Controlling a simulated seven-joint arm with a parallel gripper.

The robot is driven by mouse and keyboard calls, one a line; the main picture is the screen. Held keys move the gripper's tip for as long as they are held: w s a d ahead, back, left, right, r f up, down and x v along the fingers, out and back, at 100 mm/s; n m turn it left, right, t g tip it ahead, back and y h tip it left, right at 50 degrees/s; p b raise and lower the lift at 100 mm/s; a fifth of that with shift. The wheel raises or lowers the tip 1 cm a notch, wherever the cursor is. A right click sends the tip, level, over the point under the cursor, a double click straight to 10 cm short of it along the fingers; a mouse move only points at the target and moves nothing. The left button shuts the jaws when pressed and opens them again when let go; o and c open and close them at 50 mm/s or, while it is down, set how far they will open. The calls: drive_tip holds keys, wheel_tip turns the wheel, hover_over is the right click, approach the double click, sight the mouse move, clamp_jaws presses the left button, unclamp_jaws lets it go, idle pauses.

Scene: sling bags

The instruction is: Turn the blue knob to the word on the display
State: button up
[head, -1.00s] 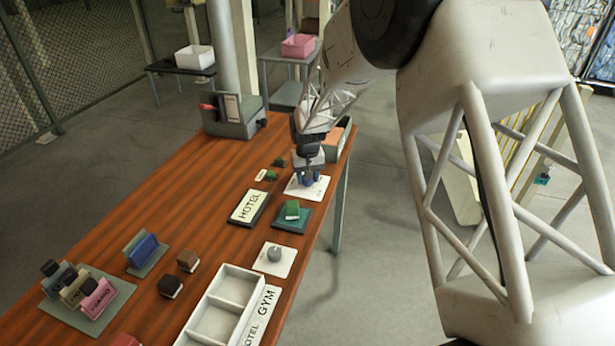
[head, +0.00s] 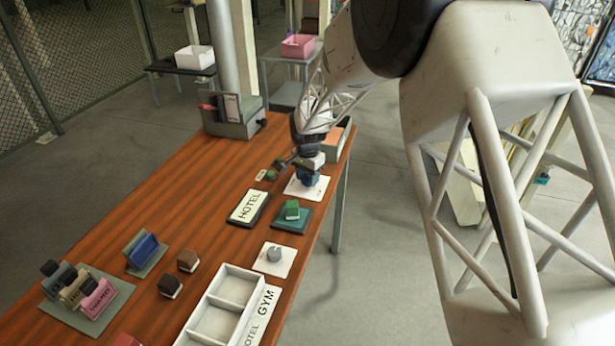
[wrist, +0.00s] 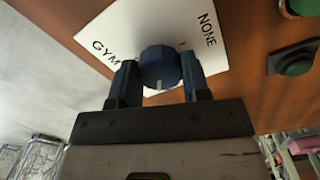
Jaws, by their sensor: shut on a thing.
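The blue knob (wrist: 160,66) sits on a white dial plate (wrist: 120,22), which also shows in the head view (head: 293,187). GYM and NONE are readable on the plate; other parts of it are hidden by my gripper. A white mark on the knob's rim faces my gripper's body in the wrist view. My gripper (wrist: 160,80) is shut on the knob, one finger on each side; it also shows in the head view (head: 309,179).
A grey knob on a white plate (head: 285,268), a green block on a teal base (head: 292,211) and a white divided tray (head: 213,322) are nearer on the wooden table. Small green buttons (head: 271,175) lie left of the dial. A grey box (head: 236,125) stands at the far end.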

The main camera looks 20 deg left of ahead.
sight(307, 177)
drive_tip(key=shift+m, duration=0.5)
drive_tip(key=o, duration=0.9)
drive_tip(key=shift+o, duration=0.2)
drive_tip(key=shift+r, duration=3.95)
